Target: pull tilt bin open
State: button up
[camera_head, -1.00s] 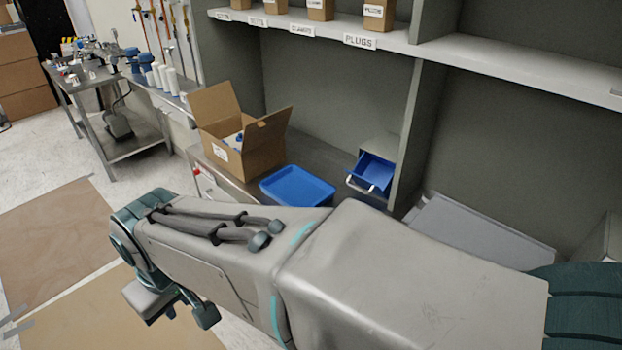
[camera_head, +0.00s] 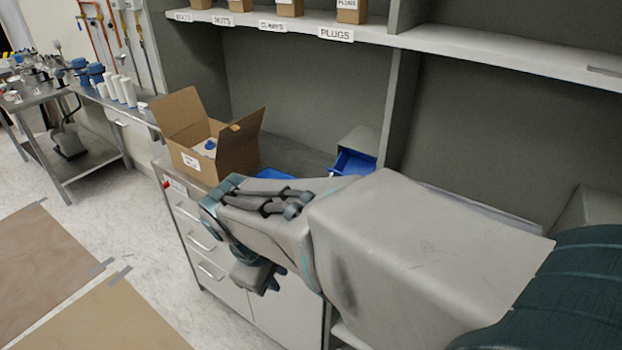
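The tilt bin (camera_head: 355,164) is a blue bin in a grey housing on the counter, against the upright shelf divider. My forearm covers its lower front, so its handle is hidden and I cannot tell how far it is tilted. My gripper (camera_head: 262,277) hangs below my wrist, in front of the cabinet face, left of and lower than the bin in the picture. It appears apart from the bin. Its fingers are small and partly hidden, so I cannot tell whether they are open or shut.
An open cardboard box (camera_head: 235,152) stands left of the bin. A blue tray (camera_head: 276,173) is mostly hidden behind my arm. The shelf (camera_head: 460,42) with labelled boxes runs above. Drawers with handles (camera_head: 205,243) are below.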

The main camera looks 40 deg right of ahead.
jog(key=w+d+f+n+h+b, duration=0.2)
jog(key=d+n+h+b, duration=0.1)
jog(key=d+n, duration=0.3)
jog(key=w+d+f+n+h+b, duration=0.3)
jog(key=d+n+h, duration=0.2)
jog(key=n, duration=0.5)
jog(key=w+d+f+n+h+b, duration=0.2)
jog(key=d+n+h, duration=0.3)
jog(key=d+n, duration=0.3)
jog(key=shift+w+d+f+g+b, duration=0.1)
jog(key=shift+w+f+g+b, duration=0.3)
jog(key=shift+b, duration=0.4)
jog(key=w+n+t, duration=0.1)
jog(key=w+n, duration=0.1)
jog(key=n, duration=0.1)
jog(key=w+f+n+t+h+b, duration=0.1)
jog(key=w+n+t, duration=0.1)
jog(key=n, duration=0.1)
jog(key=w+d+f+n+t+b, duration=0.1)
jog(key=w+n+t, duration=0.1)
jog(key=n, duration=0.1)
jog(key=shift+w+n+h, duration=0.15)
jog(key=shift+n+h, duration=0.15)
jog(key=shift+n, duration=0.1)
jog(key=x, duration=1.3)
jog(key=shift+w+d, duration=0.15)
jog(key=shift+d, duration=0.1)
jog(key=shift+r, duration=0.1)
grip_shut()
